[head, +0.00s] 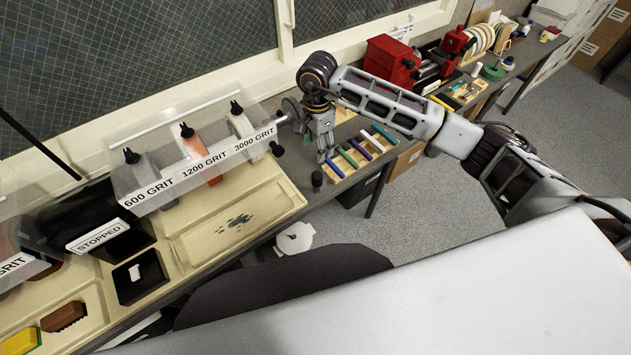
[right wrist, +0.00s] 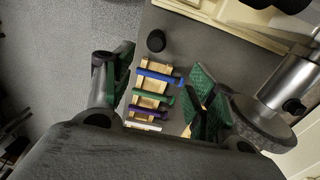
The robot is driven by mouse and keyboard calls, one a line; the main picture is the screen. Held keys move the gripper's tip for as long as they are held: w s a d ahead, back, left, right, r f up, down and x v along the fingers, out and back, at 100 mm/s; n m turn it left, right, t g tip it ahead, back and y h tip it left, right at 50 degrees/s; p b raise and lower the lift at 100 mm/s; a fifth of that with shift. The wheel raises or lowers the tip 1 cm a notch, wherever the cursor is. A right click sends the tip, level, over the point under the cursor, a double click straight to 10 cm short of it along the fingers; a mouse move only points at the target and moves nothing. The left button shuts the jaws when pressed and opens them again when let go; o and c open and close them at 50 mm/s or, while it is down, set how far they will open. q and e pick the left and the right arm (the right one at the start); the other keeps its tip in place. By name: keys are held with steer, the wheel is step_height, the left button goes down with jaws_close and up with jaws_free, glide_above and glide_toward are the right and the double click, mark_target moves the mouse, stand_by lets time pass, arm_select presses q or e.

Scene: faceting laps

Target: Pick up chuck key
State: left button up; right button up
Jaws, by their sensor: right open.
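I cannot pick out a chuck key for certain in either view. My right gripper (head: 322,148) is over the bench beside a wooden rack (head: 349,181) of coloured sticks. In the right wrist view the right gripper (right wrist: 163,92) is open, with green-padded fingers spread on either side of the rack (right wrist: 150,88). A blue stick (right wrist: 159,77), a green stick (right wrist: 152,97), a purple stick (right wrist: 148,112) and a white one lie across it. Nothing is visibly held. A small black cylinder (head: 317,180) stands near the rack; it also shows in the wrist view (right wrist: 156,40). My left gripper is not seen.
The grit station with a clear guard (head: 200,166) and cream tray (head: 240,215) fills the bench to the left. Red machines (head: 392,60) stand farther right. In the wrist view a silver cylinder (right wrist: 291,80) is close to the right finger. Floor (head: 420,240) is open right of the bench.

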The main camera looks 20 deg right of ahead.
steer(key=p, duration=0.1)
glide_above(317, 174)
steer(key=f, duration=0.7)
steer(key=shift+w+d, duration=0.1)
steer(key=shift+w, duration=0.3)
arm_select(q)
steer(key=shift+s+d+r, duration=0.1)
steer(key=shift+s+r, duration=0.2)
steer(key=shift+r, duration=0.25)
arm_select(e)
steer(key=shift+f, duration=0.75)
steer(key=shift+f, duration=0.15)
steer(key=shift+s+f+p, duration=0.3)
steer(key=shift+f+p, duration=0.1)
steer(key=shift+f, duration=0.35)
steer(key=shift+s+f+p, duration=0.1)
steer(key=shift+f+p, duration=0.25)
steer(key=shift+f, duration=1.4)
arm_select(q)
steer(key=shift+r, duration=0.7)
arm_select(e)
steer(key=c, duration=1.1)
